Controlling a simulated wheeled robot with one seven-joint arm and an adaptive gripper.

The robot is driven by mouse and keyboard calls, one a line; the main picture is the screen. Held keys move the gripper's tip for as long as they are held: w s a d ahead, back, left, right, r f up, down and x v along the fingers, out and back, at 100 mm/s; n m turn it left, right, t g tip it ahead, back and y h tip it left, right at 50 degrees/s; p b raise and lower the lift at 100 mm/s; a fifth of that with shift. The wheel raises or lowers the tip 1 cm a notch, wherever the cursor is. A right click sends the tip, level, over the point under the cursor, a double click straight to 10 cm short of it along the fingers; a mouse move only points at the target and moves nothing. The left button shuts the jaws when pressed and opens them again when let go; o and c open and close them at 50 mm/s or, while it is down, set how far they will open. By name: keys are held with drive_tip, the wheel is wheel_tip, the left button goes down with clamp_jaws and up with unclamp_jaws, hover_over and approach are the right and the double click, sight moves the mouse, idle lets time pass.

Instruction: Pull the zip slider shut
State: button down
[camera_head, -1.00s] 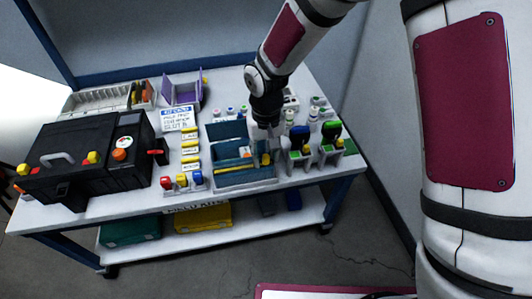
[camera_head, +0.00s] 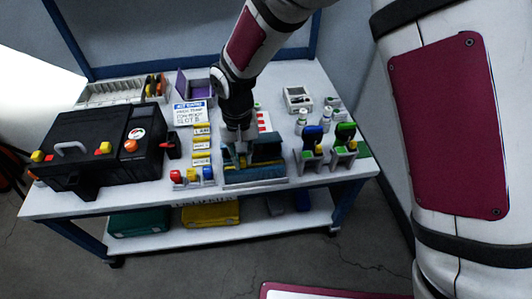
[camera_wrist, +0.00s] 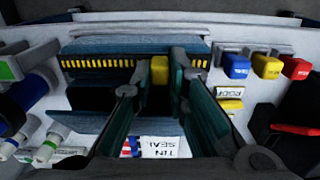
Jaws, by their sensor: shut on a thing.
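The blue zip pouch (camera_head: 268,151) lies near the table's front edge, and it also shows in the wrist view (camera_wrist: 100,47). Its yellow-and-black zip teeth (camera_wrist: 95,62) run across it in the wrist view. The yellow zip slider (camera_wrist: 160,70) sits between my fingertips, right of the middle of the track there. My gripper (camera_wrist: 161,74) is shut on the slider, and in the head view it reaches down onto the pouch (camera_head: 240,150). My fingers hide part of the teeth. A dark gap shows beside the blue fabric.
A black case (camera_head: 95,155) stands at the left. Red, yellow and blue blocks (camera_wrist: 267,66) are close beside the pouch. Two stands with blue and green tops (camera_head: 313,140) are at the right. A white device (camera_head: 298,97) stands behind them.

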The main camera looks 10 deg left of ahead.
drive_tip(key=shift+s+a+r, duration=0.1)
drive_tip(key=shift+s+a, duration=0.1)
drive_tip(key=shift+a, duration=0.55)
drive_tip(key=shift+s+a+f, duration=0.1)
drive_tip(key=shift+s+a, duration=0.15)
drive_tip(key=shift+a, duration=0.55)
drive_tip(key=shift+s+a+r, duration=0.1)
drive_tip(key=shift+s+a, duration=0.1)
drive_tip(key=shift+a, duration=0.55)
drive_tip(key=c, duration=1.6)
unclamp_jaws()
drive_tip(key=shift+a, duration=0.1)
drive_tip(key=shift+o, duration=0.2)
drive_tip(key=shift+d, duration=0.2)
drive_tip(key=shift+w+d+r, duration=0.1)
drive_tip(key=shift+r, duration=0.25)
wheel_tip(320, 180, up, 11)
drive_tip(key=shift+r, duration=0.1)
